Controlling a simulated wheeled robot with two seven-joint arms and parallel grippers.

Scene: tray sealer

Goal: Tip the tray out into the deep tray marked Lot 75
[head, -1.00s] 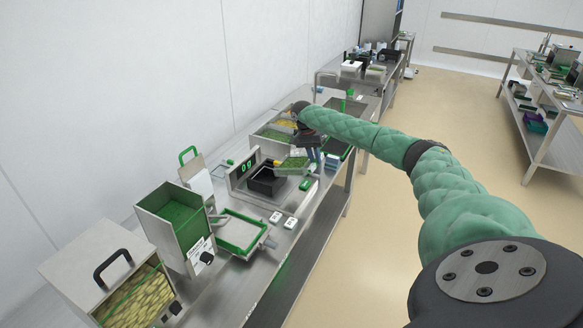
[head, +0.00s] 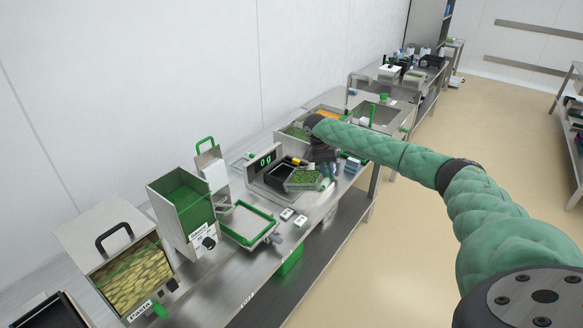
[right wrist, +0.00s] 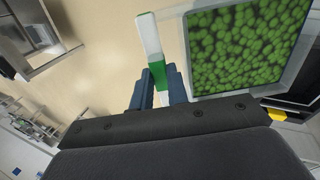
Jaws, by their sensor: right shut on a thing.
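A clear shallow tray (head: 305,180) full of green pea-like pieces is at my right gripper (head: 325,176) in the head view. The tray also shows at the upper right of the right wrist view (right wrist: 188,60), beside the fingers. There my right gripper (right wrist: 160,82) is shut on a white and green grip piece (right wrist: 150,38) at the tray's side. A black deep tray (head: 275,173) stands on the weighing unit, just left of the held tray and partly hidden by it. I cannot read a Lot 75 mark. My left gripper is not in view.
The weighing unit's display (head: 265,160) shows green digits. A green-rimmed tray (head: 247,224), a green-lined hopper (head: 182,205) and a pasta bin (head: 135,280) stand nearer along the bench. Food bins (head: 290,132) stand behind my gripper.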

